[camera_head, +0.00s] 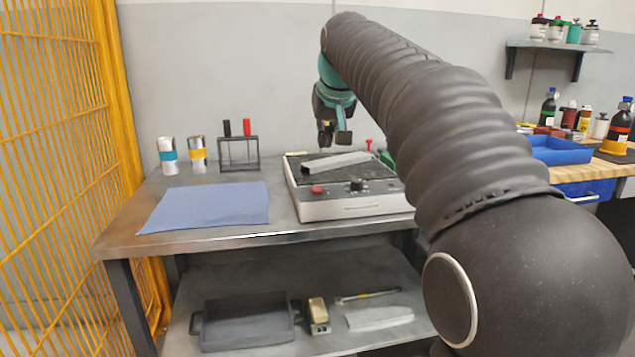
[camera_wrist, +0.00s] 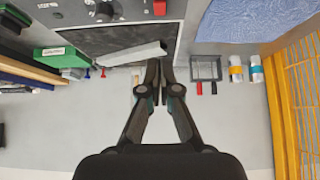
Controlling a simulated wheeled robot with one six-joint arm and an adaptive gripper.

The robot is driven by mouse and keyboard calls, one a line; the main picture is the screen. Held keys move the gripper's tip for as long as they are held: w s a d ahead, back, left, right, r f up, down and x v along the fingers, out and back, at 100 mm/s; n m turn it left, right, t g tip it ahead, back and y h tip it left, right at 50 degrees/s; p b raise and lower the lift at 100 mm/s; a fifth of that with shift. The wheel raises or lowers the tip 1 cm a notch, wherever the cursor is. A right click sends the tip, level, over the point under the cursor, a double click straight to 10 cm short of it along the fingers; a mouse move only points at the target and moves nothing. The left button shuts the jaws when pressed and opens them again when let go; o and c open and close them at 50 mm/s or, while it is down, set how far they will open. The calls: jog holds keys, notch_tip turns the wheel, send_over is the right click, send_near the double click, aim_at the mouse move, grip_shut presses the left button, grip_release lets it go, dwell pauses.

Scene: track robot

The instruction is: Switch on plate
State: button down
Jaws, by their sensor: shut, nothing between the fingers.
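The plate (camera_head: 350,207) is a light grey unit with a black top on the metal table. Its front panel carries a red button (camera_head: 317,190) and a black knob (camera_head: 357,184). In the wrist view the plate's black top (camera_wrist: 95,40), the red button (camera_wrist: 160,8) and the knob (camera_wrist: 104,11) show at the upper edge. A grey metal bar (camera_head: 338,162) lies across the black top. My gripper (camera_head: 335,140) hangs above the back of the plate, apart from the button and knob. In the wrist view my gripper (camera_wrist: 166,66) is shut and empty.
A blue cloth (camera_head: 207,206) lies left of the plate. Two cans (camera_head: 168,155) and a black rack (camera_head: 238,152) stand behind it. A green box (camera_wrist: 62,57) is beside the plate. A yellow mesh fence (camera_head: 60,150) bounds the left side. A lower shelf holds a black tray (camera_head: 245,320).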

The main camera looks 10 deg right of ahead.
send_over(317, 189)
jog(key=s, duration=0.3)
jog(key=f, duration=0.7)
jog(key=shift+w+f+b, duration=0.2)
jog(key=shift+w+b, duration=0.05)
jog(key=shift+b, duration=0.1)
notch_tip(317, 189, down, 3)
jog(key=shift+f+b, duration=0.15)
jog(key=shift+b, duration=0.15)
jog(key=shift+f, duration=0.6)
